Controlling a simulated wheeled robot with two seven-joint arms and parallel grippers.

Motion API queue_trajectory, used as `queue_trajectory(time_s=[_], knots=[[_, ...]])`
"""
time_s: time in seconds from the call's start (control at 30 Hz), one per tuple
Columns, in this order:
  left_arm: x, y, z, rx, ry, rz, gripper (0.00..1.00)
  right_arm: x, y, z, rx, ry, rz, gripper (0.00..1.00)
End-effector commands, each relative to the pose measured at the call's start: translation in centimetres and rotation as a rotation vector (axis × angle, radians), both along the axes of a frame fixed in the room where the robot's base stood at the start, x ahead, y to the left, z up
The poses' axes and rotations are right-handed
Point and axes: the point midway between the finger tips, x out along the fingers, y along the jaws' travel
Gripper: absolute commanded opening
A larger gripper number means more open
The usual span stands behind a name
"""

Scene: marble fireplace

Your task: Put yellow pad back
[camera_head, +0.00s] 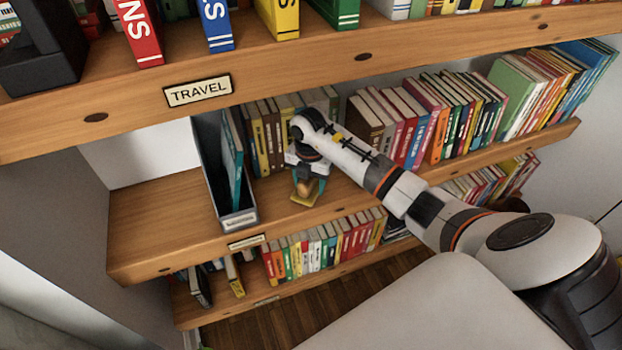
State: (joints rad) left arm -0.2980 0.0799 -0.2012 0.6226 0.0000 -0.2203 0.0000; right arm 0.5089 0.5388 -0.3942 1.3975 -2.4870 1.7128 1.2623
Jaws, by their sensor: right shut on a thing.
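My right gripper (308,178) reaches in over the middle shelf (165,225), pointing down. It is shut on a small yellow-brown thing, the yellow pad (303,190), near the shelf's front edge. Only part of the pad shows below the gripper, and I cannot tell whether it touches the shelf board. To its left, a grey file holder (240,216) stands on the same shelf with a thin teal book or folder (232,160) in it. My left gripper is out of view.
Brown and dark books (262,140) stand behind my gripper, and a long row of books (440,120) fills the right. The upper board (300,72) with a TRAVEL label (198,91) overhangs. A lower shelf holds more books (325,245).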

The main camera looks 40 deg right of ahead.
Motion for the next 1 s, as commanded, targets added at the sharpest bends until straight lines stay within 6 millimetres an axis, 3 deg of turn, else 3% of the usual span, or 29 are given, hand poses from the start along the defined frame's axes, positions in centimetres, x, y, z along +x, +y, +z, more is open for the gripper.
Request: queue_trajectory(time_s=[0.07,0.1,0.2,0.57,1.0], knots=[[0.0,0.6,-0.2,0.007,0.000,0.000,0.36,0.0,-0.1,-0.4,-0.002,0.001,-0.001,0.34],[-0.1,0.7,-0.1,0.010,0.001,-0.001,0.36,0.0,-0.1,-0.3,-0.001,0.000,-0.001,0.62],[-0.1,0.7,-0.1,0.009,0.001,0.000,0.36,0.0,-0.1,-0.3,-0.001,0.001,-0.001,0.77],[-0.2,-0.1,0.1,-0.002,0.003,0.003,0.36,0.0,-0.1,0.5,0.000,-0.001,-0.001,0.77],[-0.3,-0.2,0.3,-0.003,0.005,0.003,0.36,0.0,-0.1,7.0,-0.001,-0.002,0.000,0.77]])
